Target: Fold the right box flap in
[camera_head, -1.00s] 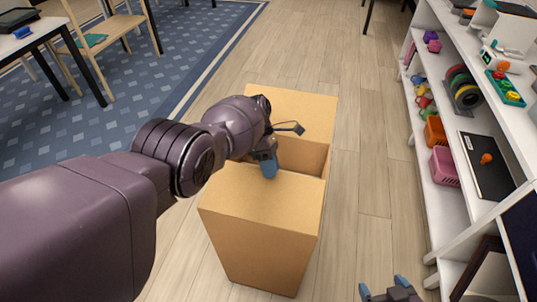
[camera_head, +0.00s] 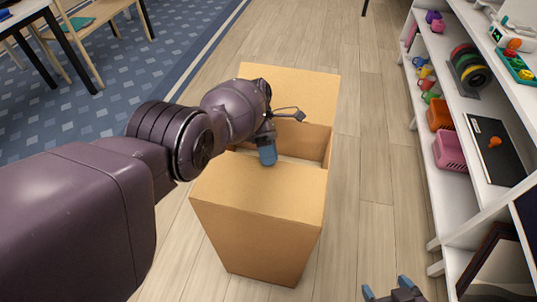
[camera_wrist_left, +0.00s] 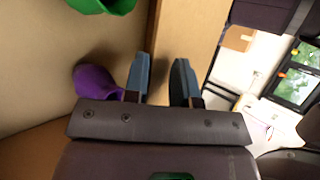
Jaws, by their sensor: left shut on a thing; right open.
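The cardboard box (camera_head: 262,238) stands on the floor, open at the top. One flap (camera_head: 290,92) sticks out flat at its far side. A near panel (camera_head: 258,192) covers the front part of the top, with the opening behind it. My left gripper (camera_head: 267,154) is at the inner edge of this panel. In the left wrist view, its fingers (camera_wrist_left: 162,82) are shut on a cardboard edge (camera_wrist_left: 177,35) of the box; which panel this is I cannot tell. My right gripper (camera_head: 388,291) is open and empty, low at the right, apart from the box.
A purple thing (camera_wrist_left: 100,80) and a green thing (camera_wrist_left: 103,4) lie inside the box. A white shelf (camera_head: 440,190) with bins and toys stands at the right. Wood floor (camera_head: 372,165) is clear between box and shelf. A blue rug (camera_head: 120,100) lies at back left.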

